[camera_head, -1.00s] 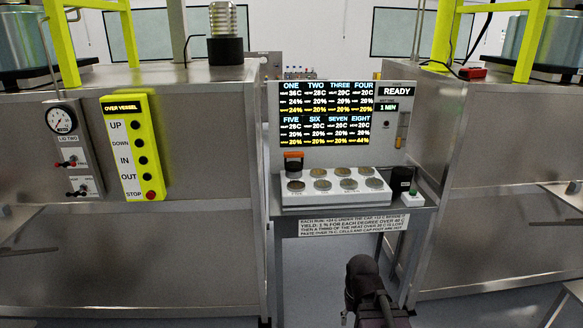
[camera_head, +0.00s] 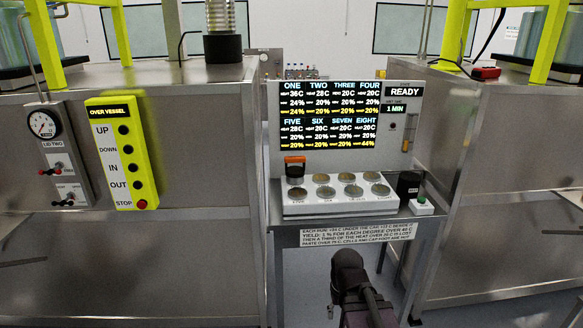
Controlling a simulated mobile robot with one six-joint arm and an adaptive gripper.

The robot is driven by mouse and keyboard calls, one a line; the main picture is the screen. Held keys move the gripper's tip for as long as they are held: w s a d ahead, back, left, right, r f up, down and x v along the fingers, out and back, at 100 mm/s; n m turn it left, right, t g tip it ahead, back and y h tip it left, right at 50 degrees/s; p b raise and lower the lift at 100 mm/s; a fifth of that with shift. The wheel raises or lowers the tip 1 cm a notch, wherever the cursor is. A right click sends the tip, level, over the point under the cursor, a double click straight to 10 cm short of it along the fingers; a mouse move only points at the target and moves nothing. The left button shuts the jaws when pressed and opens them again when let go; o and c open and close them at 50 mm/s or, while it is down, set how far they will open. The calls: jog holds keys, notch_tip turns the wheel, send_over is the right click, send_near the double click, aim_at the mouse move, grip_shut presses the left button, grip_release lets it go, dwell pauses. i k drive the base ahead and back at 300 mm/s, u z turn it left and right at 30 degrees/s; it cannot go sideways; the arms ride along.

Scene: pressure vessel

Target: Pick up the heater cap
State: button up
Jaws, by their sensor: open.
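A cap-like piece with an orange top and a dark and metallic lower part (camera_head: 294,166), which I take for the heater cap, stands upright at the back left of the white cell block (camera_head: 300,210). It is over the back-left cell. Several round, flat cells show in the block, open from above. A dark, rounded part of my own arm rises at the bottom middle, in front of the bench and well apart from the cap. I cannot make out any gripper fingers in this view.
A display panel (camera_head: 335,115) reading READY stands behind the block. Steel cabinets (camera_head: 200,240) flank the bench closely. A yellow control pendant (camera_head: 123,155) hangs at left.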

aim_at(294, 174)
jog(key=u, duration=0.25)
jog(key=i, duration=1.55)
jog(key=z, duration=0.2)
